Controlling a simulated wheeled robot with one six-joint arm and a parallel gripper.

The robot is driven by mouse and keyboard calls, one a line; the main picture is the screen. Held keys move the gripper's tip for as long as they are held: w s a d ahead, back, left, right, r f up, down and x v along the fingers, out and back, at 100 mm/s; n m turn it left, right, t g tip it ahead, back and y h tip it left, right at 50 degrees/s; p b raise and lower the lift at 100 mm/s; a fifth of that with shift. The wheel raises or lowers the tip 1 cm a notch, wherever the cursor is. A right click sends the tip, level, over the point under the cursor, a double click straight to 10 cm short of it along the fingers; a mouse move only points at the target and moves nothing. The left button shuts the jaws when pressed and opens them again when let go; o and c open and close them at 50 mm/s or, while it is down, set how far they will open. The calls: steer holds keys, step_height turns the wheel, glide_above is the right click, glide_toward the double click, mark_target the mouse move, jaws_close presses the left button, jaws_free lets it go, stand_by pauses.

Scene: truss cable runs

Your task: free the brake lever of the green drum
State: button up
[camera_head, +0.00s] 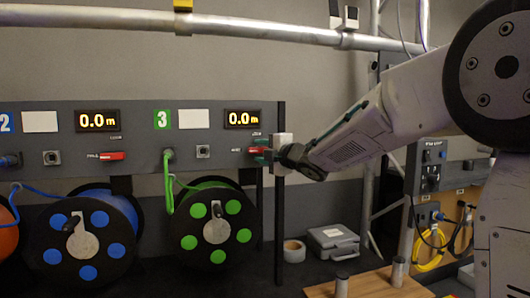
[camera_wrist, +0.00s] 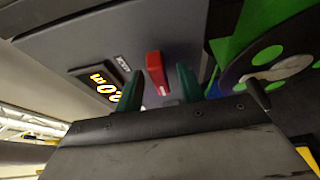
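The green drum (camera_head: 188,214) is a black-flanged reel with green discs, hanging below the grey panel (camera_head: 60,160) marked with a green 3. Its red brake lever (camera_head: 258,150) sits on the panel right of the drum, under a display reading 0.0 m, partly covered by my gripper (camera_head: 264,156). In the wrist view the red lever (camera_wrist: 156,72) lies between the two green fingers of my gripper (camera_wrist: 158,88). The fingers are apart, with a gap on both sides of the lever. Whether the fingertips reach past the lever's face I cannot tell.
A blue drum (camera_head: 57,240) with its own red lever (camera_head: 112,156) is to the left. A dark upright post (camera_head: 280,225) stands by my gripper. A grey case (camera_head: 333,243), a tape roll (camera_head: 294,251) and a wooden board (camera_head: 372,285) with metal cylinders lie below right.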

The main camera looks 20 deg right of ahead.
steer(key=v, duration=0.7)
steer(key=shift+s, duration=0.4)
steer(key=shift+d, duration=0.15)
